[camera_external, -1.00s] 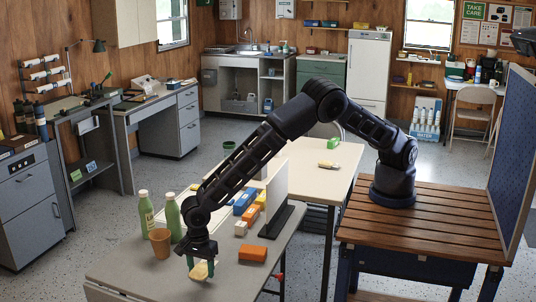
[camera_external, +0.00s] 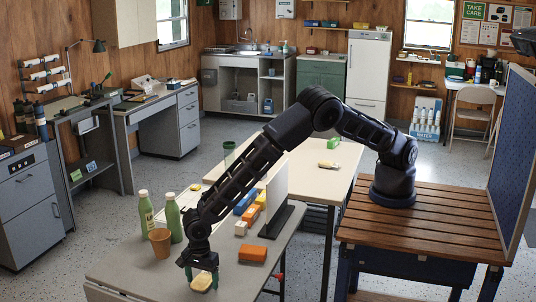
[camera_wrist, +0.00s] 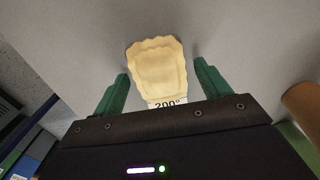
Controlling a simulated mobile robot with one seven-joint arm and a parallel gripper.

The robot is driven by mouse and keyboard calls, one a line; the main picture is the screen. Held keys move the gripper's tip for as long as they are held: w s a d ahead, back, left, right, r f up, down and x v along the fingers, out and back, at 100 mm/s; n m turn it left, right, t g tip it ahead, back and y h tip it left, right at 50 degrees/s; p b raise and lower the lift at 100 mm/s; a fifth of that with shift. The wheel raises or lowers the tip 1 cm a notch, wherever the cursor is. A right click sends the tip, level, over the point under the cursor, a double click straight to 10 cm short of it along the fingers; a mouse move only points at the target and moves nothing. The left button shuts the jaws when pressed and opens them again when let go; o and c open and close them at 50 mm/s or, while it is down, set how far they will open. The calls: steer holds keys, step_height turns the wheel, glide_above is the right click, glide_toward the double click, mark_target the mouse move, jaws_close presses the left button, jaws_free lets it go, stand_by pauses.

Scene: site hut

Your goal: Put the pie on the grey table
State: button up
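The pie (camera_external: 201,282) is a small pale-yellow piece with a crimped edge, at the front of the grey table (camera_external: 135,268). It appears to rest on the tabletop. My gripper (camera_external: 201,277) is low over it, with its green fingers apart. In the wrist view the pie (camera_wrist: 157,68) lies between and slightly beyond the fingertips of my gripper (camera_wrist: 161,72), with a visible gap on each side. A white label reading "200°" (camera_wrist: 168,104) shows at its near edge, partly hidden by the gripper body.
A brown cup (camera_external: 160,243) and two green bottles (camera_external: 173,218) stand left of my gripper. An orange block (camera_external: 253,253) lies to its right, with more coloured blocks and an upright panel (camera_external: 277,190) behind. A cream table (camera_external: 320,183) stands further back.

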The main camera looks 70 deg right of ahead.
mark_target(202, 278)
step_height(202, 278, up, 12)
steer(key=shift+r, duration=0.15)
stand_by(0.6)
